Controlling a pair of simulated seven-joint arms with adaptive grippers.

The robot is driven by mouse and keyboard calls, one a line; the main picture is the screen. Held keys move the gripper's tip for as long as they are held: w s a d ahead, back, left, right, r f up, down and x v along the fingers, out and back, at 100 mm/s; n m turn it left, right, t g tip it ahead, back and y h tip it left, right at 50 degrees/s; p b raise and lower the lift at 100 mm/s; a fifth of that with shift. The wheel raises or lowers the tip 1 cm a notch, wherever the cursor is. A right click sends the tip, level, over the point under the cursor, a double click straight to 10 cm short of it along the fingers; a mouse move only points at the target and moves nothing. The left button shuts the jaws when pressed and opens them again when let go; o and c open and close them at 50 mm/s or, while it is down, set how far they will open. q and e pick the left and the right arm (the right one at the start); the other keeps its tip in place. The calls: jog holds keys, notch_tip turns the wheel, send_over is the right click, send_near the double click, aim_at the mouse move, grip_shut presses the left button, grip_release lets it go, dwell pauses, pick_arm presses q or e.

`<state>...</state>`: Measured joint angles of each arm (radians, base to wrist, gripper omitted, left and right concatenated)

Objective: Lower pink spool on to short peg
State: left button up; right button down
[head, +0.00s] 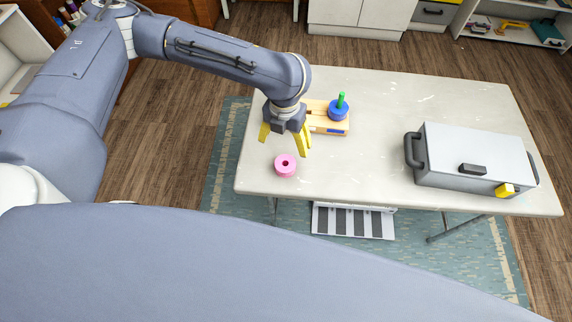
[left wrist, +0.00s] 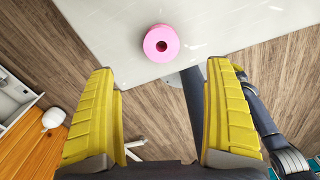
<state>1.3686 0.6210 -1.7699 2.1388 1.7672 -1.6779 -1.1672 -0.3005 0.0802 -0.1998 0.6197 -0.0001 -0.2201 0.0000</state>
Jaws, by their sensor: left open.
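The pink spool (head: 285,165) lies flat on the table near its front left edge, its dark centre hole facing up. It also shows in the left wrist view (left wrist: 161,44), beyond the fingertips. My left gripper (head: 285,143) is open and empty, its yellow fingers spread just behind and above the spool, apart from it. A light wooden peg base (head: 316,123) stands behind and to the right of the gripper, partly hidden by it. A blue spool (head: 338,114) sits on this base around a green peg (head: 341,99). The short peg cannot be made out. My right gripper is not in view.
The table's middle is clear. The spool is close to the table's front edge.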

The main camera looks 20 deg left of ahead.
aim_at(285, 165)
pick_arm(q)
notch_tip(285, 165, down, 13)
jog(key=shift+s+d+f, duration=0.1)
jog(key=shift+d, duration=0.05)
dwell(0.7)
jog(key=c, duration=1.4)
notch_tip(285, 165, up, 20)
jog(key=shift+r, duration=0.1)
